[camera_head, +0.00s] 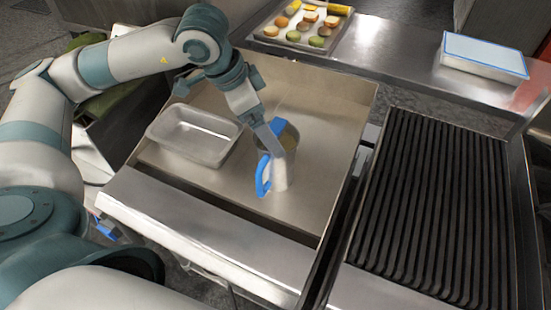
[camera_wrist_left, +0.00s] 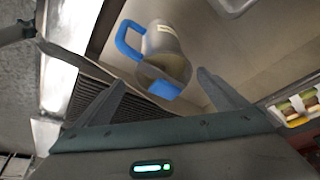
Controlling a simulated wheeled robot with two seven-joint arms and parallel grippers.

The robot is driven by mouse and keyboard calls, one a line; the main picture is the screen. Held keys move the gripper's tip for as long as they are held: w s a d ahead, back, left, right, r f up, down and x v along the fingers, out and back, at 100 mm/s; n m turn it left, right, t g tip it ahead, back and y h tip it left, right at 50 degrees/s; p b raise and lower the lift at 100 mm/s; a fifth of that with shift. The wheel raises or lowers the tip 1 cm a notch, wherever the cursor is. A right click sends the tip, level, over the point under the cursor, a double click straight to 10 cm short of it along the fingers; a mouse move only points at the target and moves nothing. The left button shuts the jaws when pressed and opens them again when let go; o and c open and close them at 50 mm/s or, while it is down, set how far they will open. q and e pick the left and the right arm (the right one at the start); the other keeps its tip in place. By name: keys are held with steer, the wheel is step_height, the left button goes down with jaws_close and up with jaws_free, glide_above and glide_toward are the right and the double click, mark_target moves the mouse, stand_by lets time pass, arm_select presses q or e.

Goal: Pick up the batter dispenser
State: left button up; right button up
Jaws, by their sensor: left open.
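The batter dispenser (camera_head: 281,172) is a steel jug with a blue handle and a blue part at its rim. It stands upright on the flat steel griddle. My left gripper (camera_head: 271,138) reaches down at the dispenser's top and partly hides it. In the left wrist view the dispenser (camera_wrist_left: 165,42) lies ahead of the fingers, its open mouth facing the camera and its blue handle to the left. The left gripper (camera_wrist_left: 160,78) is open, fingers spread on either side of the mouth. Contact cannot be told. My right gripper is not in view.
An empty steel pan (camera_head: 193,136) sits left of the dispenser on the griddle (camera_head: 330,110). A ribbed grill (camera_head: 435,200) is to the right. A tray of colourful food (camera_head: 303,25) and a blue-topped box (camera_head: 484,55) stand on the back counter.

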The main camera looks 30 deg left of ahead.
mark_target(272, 165)
arm_select(q)
steer(key=p+x, duration=0.1)
steer(key=x, duration=0.3)
steer(key=shift+x, duration=0.75)
steer(key=shift+p, duration=0.35)
steer(key=shift+w+f, duration=0.15)
steer(key=shift+p+x, duration=0.75)
steer(key=shift+p, duration=0.2)
steer(key=shift+p+x, duration=0.55)
steer(key=shift+x, duration=0.55)
steer(key=shift+w+f, duration=0.2)
steer(key=shift+f, duration=0.35)
